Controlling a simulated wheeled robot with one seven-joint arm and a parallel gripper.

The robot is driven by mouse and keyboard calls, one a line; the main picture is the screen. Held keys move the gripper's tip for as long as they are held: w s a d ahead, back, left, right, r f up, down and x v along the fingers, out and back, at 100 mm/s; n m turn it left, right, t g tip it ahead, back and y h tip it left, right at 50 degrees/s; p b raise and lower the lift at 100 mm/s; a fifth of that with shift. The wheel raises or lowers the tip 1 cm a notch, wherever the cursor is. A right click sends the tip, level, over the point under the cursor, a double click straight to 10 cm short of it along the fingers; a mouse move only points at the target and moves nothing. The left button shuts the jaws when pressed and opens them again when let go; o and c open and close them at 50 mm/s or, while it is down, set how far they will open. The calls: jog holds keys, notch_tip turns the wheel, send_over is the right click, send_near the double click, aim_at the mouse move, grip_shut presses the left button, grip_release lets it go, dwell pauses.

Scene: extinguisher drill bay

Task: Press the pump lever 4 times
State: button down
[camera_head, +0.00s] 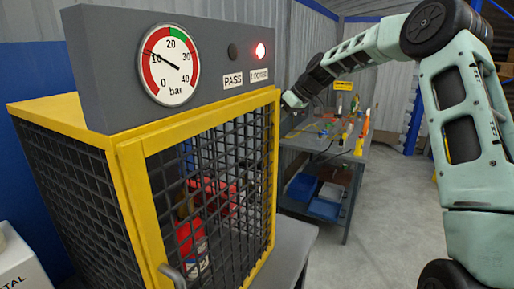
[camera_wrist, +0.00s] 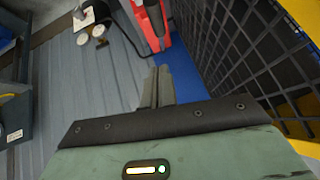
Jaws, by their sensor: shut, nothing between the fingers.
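My gripper (camera_head: 292,99) is at the right edge of the yellow-framed cage (camera_head: 130,170), partly hidden in the head view. In the wrist view its fingers (camera_wrist: 158,84) are shut and empty. I cannot make out the pump lever in either view. The round gauge (camera_head: 168,64) on the grey panel has its needle near 10 bar. The red lamp (camera_head: 260,51) above LOCKED is lit; the lamp (camera_head: 233,52) above PASS is dark.
A red extinguisher (camera_head: 192,245) stands behind the cage's mesh. The mesh (camera_wrist: 245,60) runs close along the right of my gripper in the wrist view. A workbench (camera_head: 345,150) with small items and blue bins stands behind. Open floor (camera_head: 385,215) lies at the right.

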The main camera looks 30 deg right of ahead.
jog(key=shift+a+f, duration=0.1)
jog(key=p+x, duration=0.2)
jog(key=x, duration=0.2)
jog(key=s+f+p+x, duration=0.1)
jog(key=p+x, duration=0.1)
jog(key=x, duration=0.2)
jog(key=s+d+p+x, duration=0.1)
jog(key=p+x, duration=0.1)
jog(key=x, duration=0.2)
jog(key=shift+w+a+f, duration=0.15)
jog(key=shift+f, duration=0.45)
